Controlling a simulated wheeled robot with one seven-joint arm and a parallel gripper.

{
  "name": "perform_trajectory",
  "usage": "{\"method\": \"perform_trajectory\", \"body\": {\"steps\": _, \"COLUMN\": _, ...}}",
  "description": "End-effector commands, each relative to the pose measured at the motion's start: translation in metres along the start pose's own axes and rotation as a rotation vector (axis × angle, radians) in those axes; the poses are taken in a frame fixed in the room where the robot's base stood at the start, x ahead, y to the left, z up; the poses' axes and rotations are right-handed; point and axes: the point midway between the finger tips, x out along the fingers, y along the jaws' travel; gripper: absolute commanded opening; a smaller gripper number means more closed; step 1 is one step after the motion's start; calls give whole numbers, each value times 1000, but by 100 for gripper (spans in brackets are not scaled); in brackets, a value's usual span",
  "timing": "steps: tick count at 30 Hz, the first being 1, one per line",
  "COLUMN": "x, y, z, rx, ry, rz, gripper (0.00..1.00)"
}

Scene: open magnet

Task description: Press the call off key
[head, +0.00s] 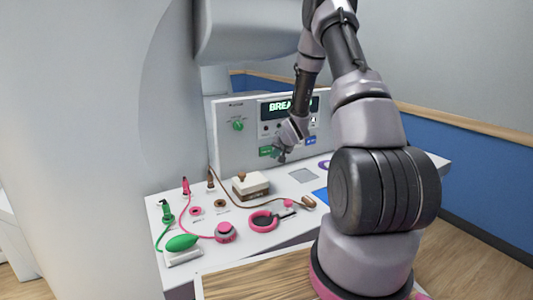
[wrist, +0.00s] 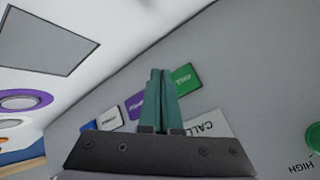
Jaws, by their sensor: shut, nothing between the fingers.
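A white key or plate lettered "CALL" (wrist: 210,124) is on the grey panel in the wrist view. The rest of its lettering is hidden behind my gripper. My gripper (wrist: 160,72) is shut and empty, its teal fingers together in front of the panel. The fingertips are beside a green key (wrist: 185,78) and right of a purple key (wrist: 135,104). I cannot tell if they touch the panel. In the head view my gripper (head: 282,157) is low in front of the console panel (head: 228,150), close to a green key (head: 265,151). The call key is not clear there.
The panel also carries a white key (wrist: 109,119), a blue key (head: 311,140), a green knob (head: 238,126) and a lit display (head: 273,106). On the white counter are a brown-and-white box (head: 250,188), a pink ring (head: 263,221) and a green bulb (head: 182,242) with leads.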

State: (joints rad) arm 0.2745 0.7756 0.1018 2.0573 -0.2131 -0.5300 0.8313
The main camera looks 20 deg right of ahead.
Motion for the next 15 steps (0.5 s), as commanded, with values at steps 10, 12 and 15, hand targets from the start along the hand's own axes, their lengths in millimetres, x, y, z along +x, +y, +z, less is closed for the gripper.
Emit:
{"method": "perform_trajectory", "body": {"steps": 10, "x": -18, "y": 13, "z": 13, "rx": 0, "ry": 0, "rz": 0, "gripper": 0}}
{"method": "perform_trajectory", "body": {"steps": 12, "x": -18, "y": 13, "z": 13, "rx": 0, "ry": 0, "rz": 0, "gripper": 0}}
{"method": "perform_trajectory", "body": {"steps": 15, "x": -18, "y": 13, "z": 13, "rx": 0, "ry": 0, "rz": 0, "gripper": 0}}
